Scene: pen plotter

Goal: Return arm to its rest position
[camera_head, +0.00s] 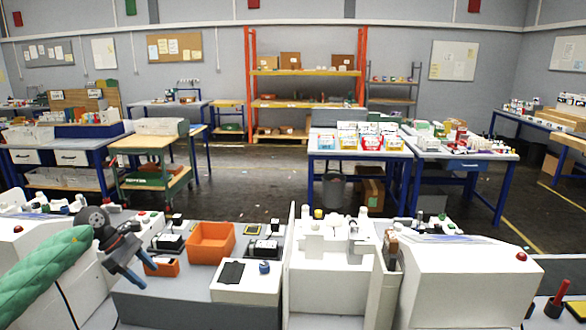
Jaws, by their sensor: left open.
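My left arm, in a green sleeve, comes in from the left. My left gripper (150,274) is open and empty, tilted down to the right. Its fingertips are close to a small orange tray (166,269) at the left of the bench; I cannot tell whether they touch it. A white machine (325,268) with upright side walls stands at the centre. I cannot tell for certain which machine is the plotter. My right gripper is not in view.
A larger orange bin (211,243) stands right of the gripper. A white box (248,289) with a black piece on top is in front of it. Black devices (264,248) sit behind. A white housing (465,275) with a red button fills the right. Open floor lies beyond.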

